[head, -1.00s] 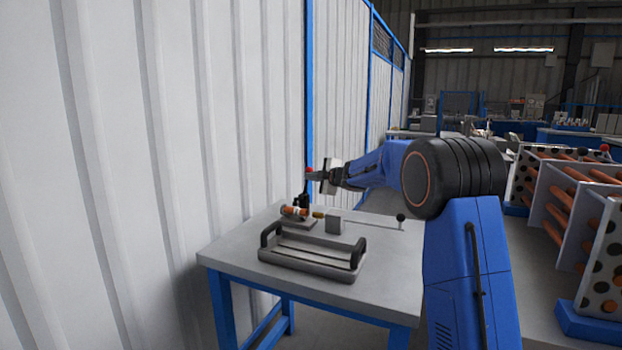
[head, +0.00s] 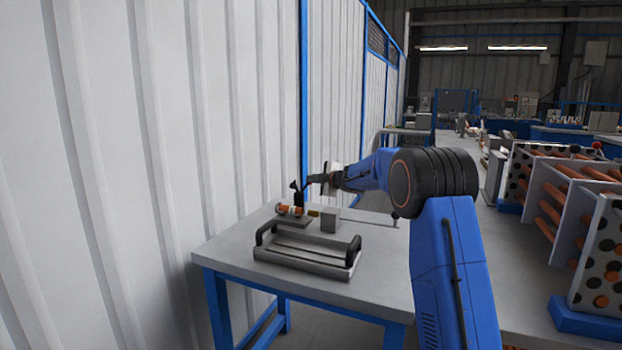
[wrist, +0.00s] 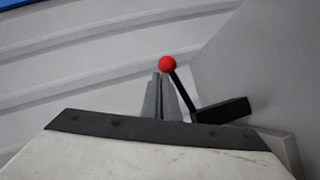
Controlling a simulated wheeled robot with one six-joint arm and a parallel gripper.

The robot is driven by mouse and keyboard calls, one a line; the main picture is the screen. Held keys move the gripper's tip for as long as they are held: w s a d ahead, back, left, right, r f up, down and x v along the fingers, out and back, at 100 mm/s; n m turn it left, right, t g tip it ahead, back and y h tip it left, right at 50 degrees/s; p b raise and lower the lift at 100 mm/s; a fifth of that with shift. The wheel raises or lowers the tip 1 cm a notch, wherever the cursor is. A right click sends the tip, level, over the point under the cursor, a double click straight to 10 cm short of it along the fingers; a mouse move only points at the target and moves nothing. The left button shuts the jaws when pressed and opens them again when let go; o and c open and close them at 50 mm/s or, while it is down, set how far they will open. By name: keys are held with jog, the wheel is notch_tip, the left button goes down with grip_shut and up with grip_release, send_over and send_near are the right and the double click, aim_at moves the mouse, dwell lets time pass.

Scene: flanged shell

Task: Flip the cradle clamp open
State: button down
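The cradle clamp (head: 299,198) is a small black fitting on the bench, with a dark arm standing up and tilted left at its top. An orange and white cylindrical part (head: 289,210) lies on the cradle block (head: 294,221) in front of it. My gripper (head: 311,179) is just right of the clamp's upper end. In the wrist view, the clamp's red ball knob (wrist: 167,64) on a thin black lever (wrist: 182,90) is just beyond the tips of my gripper (wrist: 160,80). The grey fingers look close together with nothing between them. Contact with the knob cannot be told.
A grey tray with black handles (head: 308,262) sits at the front of the bench (head: 225,250). A grey block (head: 330,219) and a thin rod with a dark ball (head: 395,215) are to the right. A corrugated wall (head: 150,150) stands close behind and left.

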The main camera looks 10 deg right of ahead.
jog(key=shift+w+d+f, duration=0.15)
jog(key=shift+w+f, duration=0.05)
jog(key=shift+f, duration=0.1)
jog(key=shift+d+f, duration=0.1)
jog(key=shift+f, duration=0.05)
dwell(0.4)
